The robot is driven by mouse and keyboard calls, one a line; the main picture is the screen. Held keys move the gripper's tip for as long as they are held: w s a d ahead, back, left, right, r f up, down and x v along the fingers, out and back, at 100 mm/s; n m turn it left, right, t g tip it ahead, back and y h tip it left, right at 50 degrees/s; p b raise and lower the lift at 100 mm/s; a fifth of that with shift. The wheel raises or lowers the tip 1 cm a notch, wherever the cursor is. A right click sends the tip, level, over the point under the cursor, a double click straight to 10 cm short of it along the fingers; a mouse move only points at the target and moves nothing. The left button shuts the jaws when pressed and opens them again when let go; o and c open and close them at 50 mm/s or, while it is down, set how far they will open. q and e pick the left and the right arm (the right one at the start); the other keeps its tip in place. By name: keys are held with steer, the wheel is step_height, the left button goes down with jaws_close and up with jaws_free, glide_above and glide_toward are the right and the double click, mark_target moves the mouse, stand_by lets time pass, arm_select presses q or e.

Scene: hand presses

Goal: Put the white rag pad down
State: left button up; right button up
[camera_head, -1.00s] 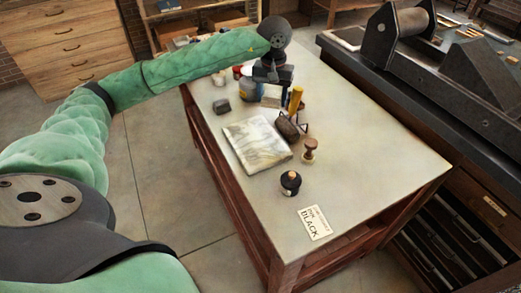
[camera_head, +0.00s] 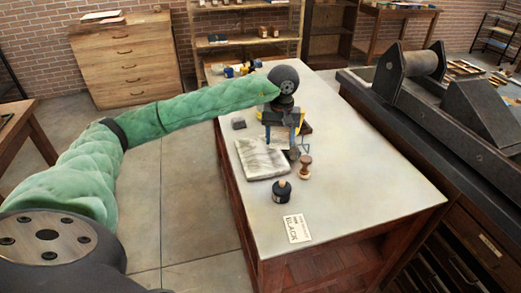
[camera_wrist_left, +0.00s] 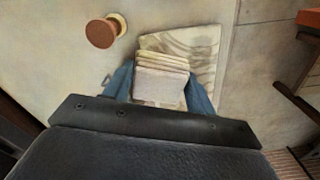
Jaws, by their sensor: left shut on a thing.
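The white rag pad (camera_wrist_left: 161,82), a stack of pale folded layers, is between the blue fingers of my left gripper in the left wrist view. My left gripper (camera_head: 282,138) is shut on it. In the head view the gripper hangs over the table by the far edge of a pale, grey-streaked slab (camera_head: 262,160), and the pad is hard to make out there. In the wrist view the slab (camera_wrist_left: 205,42) shows behind the pad; I cannot tell whether they touch. My right gripper is not in view.
A wooden-handled stamp (camera_head: 305,167) and a dark capped bottle (camera_head: 282,191) stand near the slab. A card reading BLACK (camera_head: 296,229) lies toward the front. A small grey block (camera_head: 239,124) sits to the left. The tabletop (camera_head: 365,185) is clear on the right.

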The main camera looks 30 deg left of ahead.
arm_select(q)
steer(key=p, duration=0.3)
glide_above(261, 153)
steer(key=f, duration=0.5)
steer(key=shift+s+d, duration=0.15)
steer(key=shift+d, duration=0.15)
steer(key=shift+a+f, duration=0.3)
steer(key=shift+a, duration=0.05)
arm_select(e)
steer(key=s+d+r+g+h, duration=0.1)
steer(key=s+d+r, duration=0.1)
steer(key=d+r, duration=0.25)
arm_select(q)
steer(key=shift+f, duration=0.35)
step_height(261, 153, down, 3)
steer(key=shift+f+p, duration=0.15)
steer(key=shift+p, duration=0.45)
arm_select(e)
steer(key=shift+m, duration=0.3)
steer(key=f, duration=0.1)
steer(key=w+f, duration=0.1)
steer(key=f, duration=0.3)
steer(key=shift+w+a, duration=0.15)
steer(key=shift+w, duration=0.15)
arm_select(q)
steer(key=shift+f, duration=0.1)
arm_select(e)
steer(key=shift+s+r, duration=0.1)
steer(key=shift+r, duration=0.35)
